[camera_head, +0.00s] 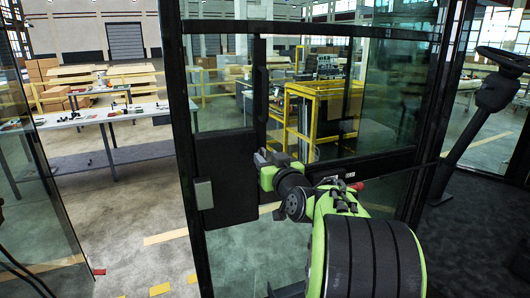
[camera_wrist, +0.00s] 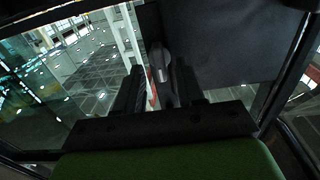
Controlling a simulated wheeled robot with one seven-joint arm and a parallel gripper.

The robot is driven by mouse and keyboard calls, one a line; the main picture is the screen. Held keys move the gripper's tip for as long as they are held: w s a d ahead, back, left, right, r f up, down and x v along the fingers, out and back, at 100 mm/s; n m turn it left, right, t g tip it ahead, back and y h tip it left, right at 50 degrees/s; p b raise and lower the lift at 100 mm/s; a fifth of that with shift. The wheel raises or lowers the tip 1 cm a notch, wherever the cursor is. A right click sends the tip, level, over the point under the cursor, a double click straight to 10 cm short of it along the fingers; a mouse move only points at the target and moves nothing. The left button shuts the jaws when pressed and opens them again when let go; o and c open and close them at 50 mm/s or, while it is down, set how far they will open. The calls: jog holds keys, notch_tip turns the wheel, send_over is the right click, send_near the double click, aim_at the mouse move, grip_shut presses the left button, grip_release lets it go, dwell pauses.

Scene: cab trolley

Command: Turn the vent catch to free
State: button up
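In the wrist view a grey, rounded, lever-like piece (camera_wrist: 160,62), which looks like the vent catch, stands out in front of a dark panel (camera_wrist: 225,40). My gripper (camera_wrist: 156,84) has its two dark fingers apart, with the lower end of this piece between or just beyond their tips. I cannot tell whether either finger touches it. In the head view my gripper (camera_head: 264,157) is at the door frame, beside the upper right of the black door panel (camera_head: 226,170). The catch is not clear there, hidden by the gripper or too small.
A grey metal box (camera_head: 203,193) sits on the door panel's left edge. Glass panes and dark frame posts (camera_head: 183,130) surround the arm. A red knob (camera_head: 357,186) shows near the lower window rail. A steering column (camera_head: 480,115) stands at the right. Tables are outside.

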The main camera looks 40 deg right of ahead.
jog(key=shift+w+d, duration=0.2)
jog(key=shift+w, duration=0.25)
grip_shut()
